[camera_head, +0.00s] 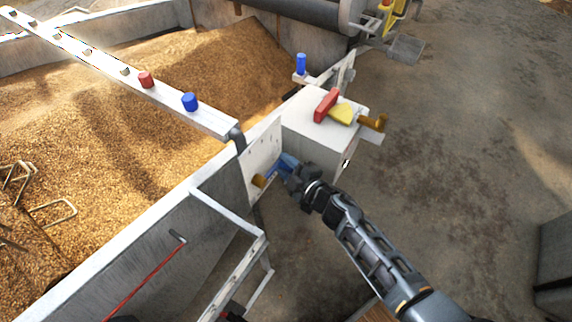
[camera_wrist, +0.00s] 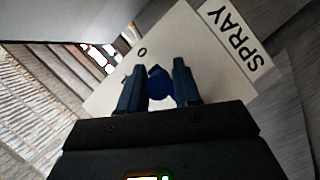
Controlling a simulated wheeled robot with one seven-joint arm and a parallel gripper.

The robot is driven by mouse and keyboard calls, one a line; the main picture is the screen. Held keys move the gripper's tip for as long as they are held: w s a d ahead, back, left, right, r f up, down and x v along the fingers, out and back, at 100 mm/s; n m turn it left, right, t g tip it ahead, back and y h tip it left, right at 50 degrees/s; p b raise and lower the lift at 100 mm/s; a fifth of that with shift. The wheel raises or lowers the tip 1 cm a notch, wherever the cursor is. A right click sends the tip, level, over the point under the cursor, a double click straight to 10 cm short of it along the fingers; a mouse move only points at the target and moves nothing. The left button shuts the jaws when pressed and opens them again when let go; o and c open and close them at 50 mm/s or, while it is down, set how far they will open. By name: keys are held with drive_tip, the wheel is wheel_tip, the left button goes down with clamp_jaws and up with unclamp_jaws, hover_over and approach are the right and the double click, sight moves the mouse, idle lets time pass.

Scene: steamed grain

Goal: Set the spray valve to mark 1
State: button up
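The spray valve shows as a blue handle (camera_head: 287,163) on a pale plate (camera_head: 262,152) fixed to the side of the grain bin. In the wrist view, the rounded blue handle (camera_wrist: 160,86) sits between the two fingers of my gripper (camera_wrist: 158,72) and fills the gap between them. The plate (camera_wrist: 112,92) carries the word SPRAY on a white label (camera_wrist: 236,42) and a "0" mark (camera_wrist: 142,52). Mark 1 is not readable. In the head view, my gripper (camera_head: 290,170) is at the handle and hides part of it.
A white box (camera_head: 318,140) with a red handle (camera_head: 326,105) and a yellow part (camera_head: 341,114) stands just above my gripper. A white rail (camera_head: 210,115) crosses the grain.

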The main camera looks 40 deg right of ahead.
clamp_jaws()
drive_tip(key=shift+b, duration=0.45)
drive_tip(key=n+b, duration=0.1)
drive_tip(key=b, duration=0.1)
drive_tip(key=r+n+t+b, duration=0.1)
drive_tip(key=b, duration=0.1)
drive_tip(key=shift+a+r+n+h+b, duration=0.2)
drive_tip(key=shift+r+n+h+b, duration=0.1)
drive_tip(key=shift+s+a+r+n+t+b, duration=0.15)
drive_tip(key=shift+r+n+t+b, duration=0.15)
drive_tip(key=shift+r+n+b, duration=0.4)
drive_tip(key=shift+r, duration=0.1)
drive_tip(key=shift+o, duration=2.3)
unclamp_jaws()
